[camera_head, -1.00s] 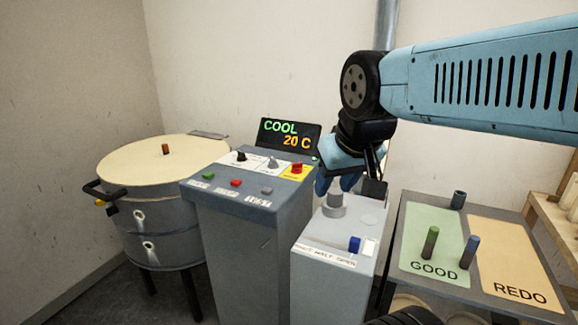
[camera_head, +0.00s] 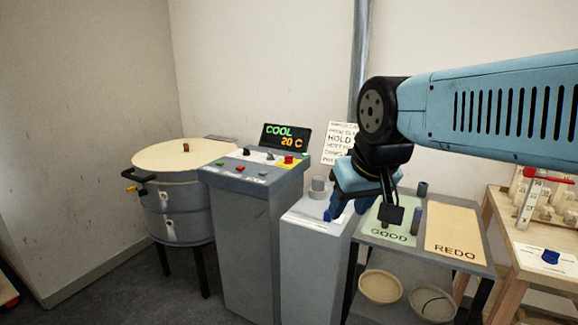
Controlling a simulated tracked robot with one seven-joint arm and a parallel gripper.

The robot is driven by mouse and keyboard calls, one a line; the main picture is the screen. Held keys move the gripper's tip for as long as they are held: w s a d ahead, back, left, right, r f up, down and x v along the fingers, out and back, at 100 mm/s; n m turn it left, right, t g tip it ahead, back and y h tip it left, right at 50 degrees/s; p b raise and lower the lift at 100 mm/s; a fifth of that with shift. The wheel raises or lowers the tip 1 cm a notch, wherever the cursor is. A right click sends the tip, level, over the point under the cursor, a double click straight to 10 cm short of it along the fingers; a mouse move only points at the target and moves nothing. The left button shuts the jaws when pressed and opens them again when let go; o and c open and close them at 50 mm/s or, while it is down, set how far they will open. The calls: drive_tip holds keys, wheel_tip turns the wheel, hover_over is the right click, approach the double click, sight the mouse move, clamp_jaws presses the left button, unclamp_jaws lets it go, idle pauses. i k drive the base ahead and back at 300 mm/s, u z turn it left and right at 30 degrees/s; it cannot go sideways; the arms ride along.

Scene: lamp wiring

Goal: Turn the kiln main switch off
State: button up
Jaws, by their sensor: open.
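The kiln control console (camera_head: 236,215) stands left of centre as a grey pedestal with a sloped top. A red knob (camera_head: 289,160) sits on a yellow plate at the top's right end, beside a grey knob (camera_head: 270,156) and a black knob (camera_head: 246,152). Their labels are too small to read, so I cannot tell which is the main switch or how it is set. The display (camera_head: 286,137) reads COOL 20 C. The round kiln (camera_head: 180,200) stands left of the console, lid down. My gripper (camera_head: 348,206) is open and empty, right of the console and apart from the knobs.
A lower grey cabinet (camera_head: 308,255) with a round post stands right of the console, partly behind my gripper. Further right are a table with GOOD and REDO areas (camera_head: 455,228), bowls (camera_head: 380,286) beneath it, and a wooden bench (camera_head: 545,240). Bare floor lies left.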

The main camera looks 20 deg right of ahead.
sight(288, 159)
drive_tip(key=z, duration=0.7)
drive_tip(key=i, duration=1.3)
drive_tip(key=u, duration=0.7)
drive_tip(key=k, duration=0.9)
drive_tip(key=u, duration=0.15)
drive_tip(key=i, duration=0.9)
drive_tip(key=z, duration=0.1)
